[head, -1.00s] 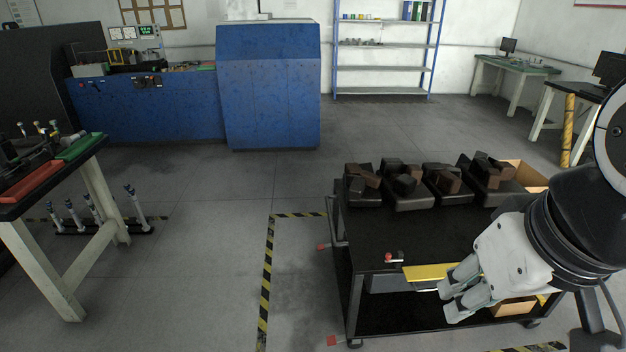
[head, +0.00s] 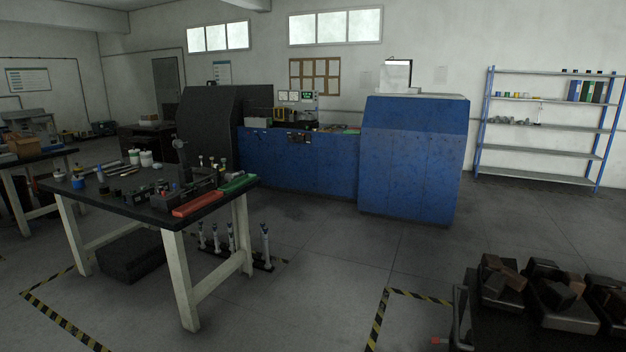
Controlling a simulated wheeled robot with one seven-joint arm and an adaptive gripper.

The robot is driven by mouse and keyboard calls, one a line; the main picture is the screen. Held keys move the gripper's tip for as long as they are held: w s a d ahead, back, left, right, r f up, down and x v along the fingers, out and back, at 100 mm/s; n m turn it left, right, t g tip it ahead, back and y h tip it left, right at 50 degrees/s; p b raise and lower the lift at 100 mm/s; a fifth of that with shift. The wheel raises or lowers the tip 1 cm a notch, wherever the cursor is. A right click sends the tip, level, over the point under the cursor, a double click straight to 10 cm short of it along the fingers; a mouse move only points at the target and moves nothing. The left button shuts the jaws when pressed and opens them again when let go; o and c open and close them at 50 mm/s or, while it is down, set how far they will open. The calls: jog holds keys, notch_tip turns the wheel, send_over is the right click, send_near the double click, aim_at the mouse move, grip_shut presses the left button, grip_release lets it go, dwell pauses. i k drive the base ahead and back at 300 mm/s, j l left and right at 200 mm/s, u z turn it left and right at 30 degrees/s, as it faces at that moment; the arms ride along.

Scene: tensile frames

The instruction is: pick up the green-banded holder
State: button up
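I cannot make out a green band on any holder at this distance. Several small pale and dark upright pieces (head: 212,163) stand at the back right of the black-topped workbench (head: 130,205). A green strip (head: 238,183) and a red strip (head: 197,204) lie along the bench's right end. Several grey upright pieces with dark tops stand in a black floor rack (head: 263,266) behind the bench's right legs. My gripper is not in view.
A black cart (head: 490,335) with dark blocks is cut off at lower right. A blue machine (head: 412,160) and a shelf (head: 545,125) stand at the back. Open floor (head: 320,270) lies between bench and cart, with striped tape (head: 378,320).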

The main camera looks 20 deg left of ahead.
aim_at(116, 193)
jog(key=i+l+u, duration=0.35)
jog(key=i+j+u, duration=0.15)
jog(key=i+u, duration=0.65)
jog(key=i+l+u, duration=0.15)
jog(key=i+u, duration=0.45)
jog(key=i, duration=0.25)
jog(key=i+l+u, duration=0.2)
jog(key=i, duration=0.35)
jog(key=i+l+u, duration=0.1)
jog(key=i+u, duration=0.15)
jog(key=i, duration=0.25)
jog(key=i+l+u, duration=0.25)
jog(key=i, duration=0.25)
jog(key=i+u, duration=0.2)
jog(key=i+j+u, duration=0.2)
jog(key=i+u, duration=0.15)
jog(key=i, duration=0.2)
jog(key=i+u, duration=0.3)
jog(key=i, duration=0.25)
jog(key=i+j+z, duration=0.1)
jog(key=i+z, duration=0.15)
jog(key=i+j+z, duration=0.15)
jog(key=i+z, duration=0.15)
jog(key=i+j+z, duration=0.15)
jog(key=z, duration=0.25)
jog(key=i+j+z, duration=0.25)
jog(key=z, duration=0.2)
jog(key=i+j+z, duration=0.2)
jog(key=z, duration=0.2)
jog(key=j, duration=0.1)
